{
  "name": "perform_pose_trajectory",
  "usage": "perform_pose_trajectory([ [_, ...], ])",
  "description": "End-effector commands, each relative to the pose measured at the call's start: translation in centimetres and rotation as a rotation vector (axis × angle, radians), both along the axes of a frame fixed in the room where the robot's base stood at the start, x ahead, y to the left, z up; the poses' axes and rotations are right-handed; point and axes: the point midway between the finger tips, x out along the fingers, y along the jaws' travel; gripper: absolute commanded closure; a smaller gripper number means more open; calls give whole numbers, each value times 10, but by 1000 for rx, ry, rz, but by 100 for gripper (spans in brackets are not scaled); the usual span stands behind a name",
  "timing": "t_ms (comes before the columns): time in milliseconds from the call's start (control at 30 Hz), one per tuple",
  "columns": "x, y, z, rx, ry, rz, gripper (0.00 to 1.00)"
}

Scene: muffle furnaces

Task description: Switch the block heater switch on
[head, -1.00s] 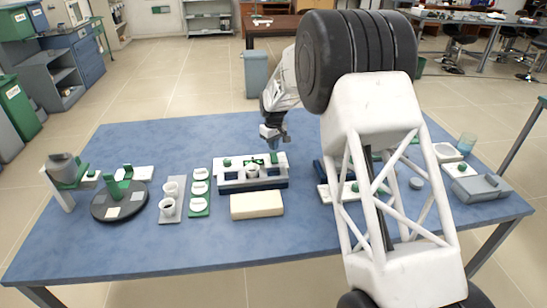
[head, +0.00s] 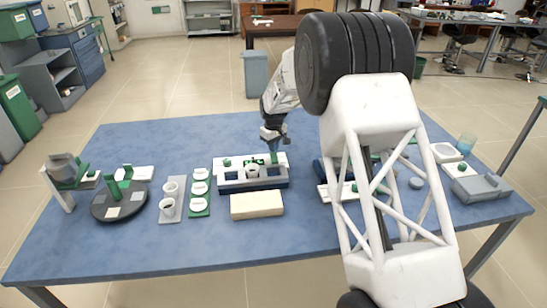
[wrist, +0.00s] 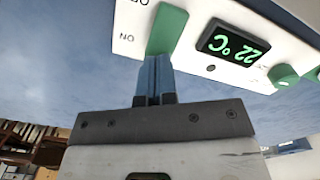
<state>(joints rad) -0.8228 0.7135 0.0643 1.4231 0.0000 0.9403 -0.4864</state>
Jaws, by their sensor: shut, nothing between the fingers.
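The block heater (head: 225,176) stands on the blue table, with a white panel along its back and dark wells in front. In the wrist view its white panel (wrist: 192,55) is upside down, with a lit 22°C display (wrist: 231,46). The green switch (wrist: 167,28) sits beside printed ON and partly cut-off OFF labels. My gripper (head: 272,150) is shut and empty, pointing down at the right end of the panel. In the wrist view its fingertips (wrist: 154,62) are at the switch's edge; I cannot tell whether they touch it.
A cream block (head: 257,205) lies in front of the heater. To the left are a green rack (head: 199,208), a grey cup holder (head: 171,213) and a dark round turntable (head: 119,208). A green knob (wrist: 283,75) is on the panel. Table behind the heater is clear.

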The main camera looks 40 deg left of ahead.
Motion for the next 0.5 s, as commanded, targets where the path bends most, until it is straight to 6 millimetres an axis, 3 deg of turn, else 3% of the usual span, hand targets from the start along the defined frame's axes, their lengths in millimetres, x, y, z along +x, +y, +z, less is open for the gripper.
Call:
perform_pose_trajectory([
  [500, 0, 0, -5, 0, 0, 0, 100],
])
